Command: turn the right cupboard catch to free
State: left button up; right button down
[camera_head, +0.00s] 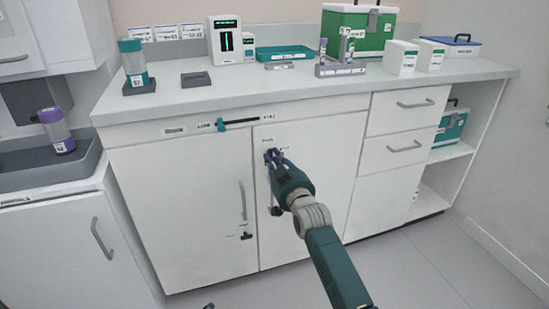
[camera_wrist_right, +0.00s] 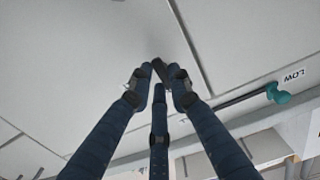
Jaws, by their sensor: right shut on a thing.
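The right cupboard door (camera_head: 318,190) is white and closed, with small printed labels near its upper left corner. My right gripper (camera_head: 272,156) is at that corner, and its fingers cover most of what they hold. In the right wrist view my right gripper (camera_wrist_right: 160,75) has its dark blue fingers closed around a small dark catch (camera_wrist_right: 161,64) on the white panel. The catch's turned position cannot be read, as the fingers hide it. A small dark blue tip at the bottom edge of the head view may be my left gripper (camera_head: 208,306).
A teal slider knob (camera_head: 221,125) sits on a dark slot above the doors. The left door (camera_head: 180,215) has a vertical handle (camera_head: 243,200) and a small dark catch (camera_head: 246,236). Drawers (camera_head: 405,125) and open shelves stand to the right. Tubes, boxes and a tray stand on the worktop (camera_head: 240,92).

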jog(key=shift+f, duration=0.1)
jog(key=c, duration=1.6)
grip_release()
jog(key=shift+s, duration=0.1)
jog(key=v, duration=1.2)
